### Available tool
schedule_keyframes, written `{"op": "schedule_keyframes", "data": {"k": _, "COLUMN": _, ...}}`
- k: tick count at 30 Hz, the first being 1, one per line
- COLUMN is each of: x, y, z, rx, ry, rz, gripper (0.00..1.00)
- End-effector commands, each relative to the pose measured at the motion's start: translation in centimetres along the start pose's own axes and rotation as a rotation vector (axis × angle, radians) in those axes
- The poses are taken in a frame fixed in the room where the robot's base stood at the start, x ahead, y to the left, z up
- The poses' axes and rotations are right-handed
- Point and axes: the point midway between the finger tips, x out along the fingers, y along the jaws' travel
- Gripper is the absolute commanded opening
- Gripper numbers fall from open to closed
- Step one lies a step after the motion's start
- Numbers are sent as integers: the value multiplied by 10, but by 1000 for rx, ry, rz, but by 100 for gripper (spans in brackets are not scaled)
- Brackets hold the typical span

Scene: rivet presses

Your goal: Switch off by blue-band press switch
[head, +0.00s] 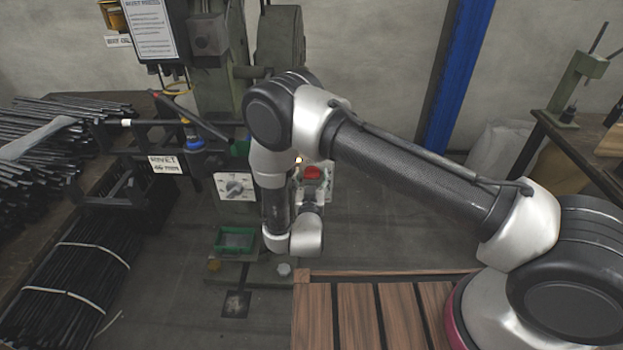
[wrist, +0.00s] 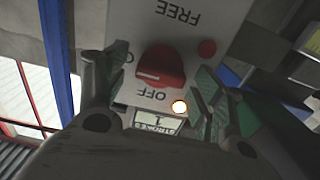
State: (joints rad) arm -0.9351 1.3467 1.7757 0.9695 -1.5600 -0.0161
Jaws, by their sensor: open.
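The switch box (head: 325,185) stands on the press front in the head view, with a red knob (head: 312,172) on top of its face and a small lit lamp (head: 298,160). In the wrist view the white panel (wrist: 205,20) appears upside down, with FREE and OFF lettering. Its red rotary knob (wrist: 165,65) has a white mark toward the left of the picture. A lamp (wrist: 179,107) glows beside OFF, above a small STROKES display (wrist: 158,122) reading 1. My gripper (wrist: 160,72) is open, one finger either side of the knob; contact is unclear.
The press (head: 280,40) rises behind my arm; a blue band (head: 192,135) shows left of it. Rod bundles (head: 65,285) fill the left. A slatted wooden top (head: 380,315) lies in front.

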Motion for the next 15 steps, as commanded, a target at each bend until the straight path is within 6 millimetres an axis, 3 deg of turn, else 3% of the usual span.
{"op": "schedule_keyframes", "data": {"k": 5, "x": 0, "y": 0, "z": 0, "rx": 0, "ry": 0, "rz": 0, "gripper": 66}}
{"op": "schedule_keyframes", "data": {"k": 12, "x": 0, "y": 0, "z": 0, "rx": 0, "ry": 0, "rz": 0, "gripper": 22}}
{"op": "schedule_keyframes", "data": {"k": 15, "x": 0, "y": 0, "z": 0, "rx": 0, "ry": 0, "rz": 0, "gripper": 22}}
